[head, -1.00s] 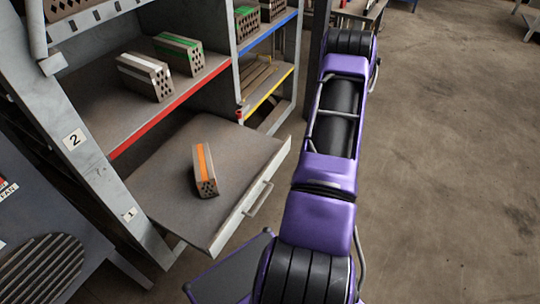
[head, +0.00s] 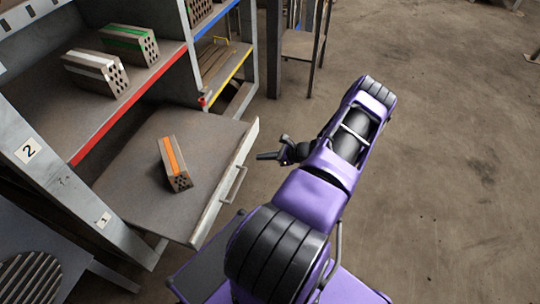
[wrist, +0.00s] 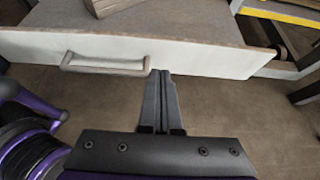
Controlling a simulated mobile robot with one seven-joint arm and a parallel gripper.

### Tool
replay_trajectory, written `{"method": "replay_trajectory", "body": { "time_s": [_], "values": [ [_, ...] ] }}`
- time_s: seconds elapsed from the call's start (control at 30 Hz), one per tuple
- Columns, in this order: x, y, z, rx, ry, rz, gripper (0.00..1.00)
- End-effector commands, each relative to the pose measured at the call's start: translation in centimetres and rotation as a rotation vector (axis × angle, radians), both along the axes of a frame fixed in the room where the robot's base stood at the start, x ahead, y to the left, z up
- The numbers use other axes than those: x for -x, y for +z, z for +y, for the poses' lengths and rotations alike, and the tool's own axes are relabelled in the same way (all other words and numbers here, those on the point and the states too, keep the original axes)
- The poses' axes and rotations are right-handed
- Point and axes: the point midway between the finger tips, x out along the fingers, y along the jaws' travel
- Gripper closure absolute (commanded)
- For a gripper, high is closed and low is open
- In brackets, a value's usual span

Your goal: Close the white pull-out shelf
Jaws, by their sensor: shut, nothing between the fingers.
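The white pull-out shelf (head: 228,183) stands pulled out from the lower part of the rack in the head view. Its white front and handle (head: 234,184) face right. A hollow brick with an orange stripe (head: 174,163) lies on it. I cannot tell whether the tips touch the front.
The rack holds bricks with white (head: 96,70) and green (head: 130,43) stripes above a red edge. A yellow-edged shelf (head: 228,76) is behind. A stool (head: 300,48) stands at the back. The floor to the right is clear.

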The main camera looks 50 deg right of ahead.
Motion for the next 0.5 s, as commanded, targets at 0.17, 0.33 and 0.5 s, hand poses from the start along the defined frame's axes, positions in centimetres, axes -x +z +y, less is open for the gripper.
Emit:
{"method": "replay_trajectory", "body": {
  "time_s": [0.17, 0.33, 0.5],
  "values": [
    [-3.1, -2.1, 1.4, 0.000, 0.002, 0.000, 1.00],
    [-5.5, -2.0, 2.3, 0.001, 0.002, 0.000, 1.00],
    [-6.6, -2.1, 2.7, 0.003, 0.001, 0.002, 1.00]
  ]
}}
